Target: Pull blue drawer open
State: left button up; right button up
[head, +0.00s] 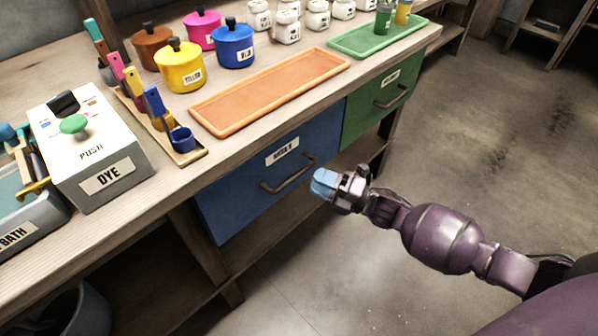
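The blue drawer (238,205) is under the workbench, left of the green drawer. Its front carries a white label and a dark metal bar handle (288,176). The drawer front looks flush with the bench, so it appears closed. My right gripper (322,184) comes in from the right, with light-blue fingertips pointing left. In the picture it is just right of the handle, apart from it. The fingers are seen end-on and close together, so their opening is unclear. My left gripper is not in view.
A green drawer (373,107) sits to the right. On the bench are an orange tray (268,90), a green tray (362,40), coloured pots, white jars, and a grey DYE box (95,150). A wooden bench leg stands below left. The concrete floor at right is clear.

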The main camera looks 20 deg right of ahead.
aim_at(299, 171)
jog(key=shift+b+x, duration=0.3)
jog(key=shift+x, duration=2.55)
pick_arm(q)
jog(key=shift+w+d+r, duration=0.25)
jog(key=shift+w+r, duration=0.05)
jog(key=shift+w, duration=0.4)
pick_arm(e)
jog(key=shift+c, duration=0.8)
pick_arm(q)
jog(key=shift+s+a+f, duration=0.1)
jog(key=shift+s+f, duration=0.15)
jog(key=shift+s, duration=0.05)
pick_arm(e)
grip_shut()
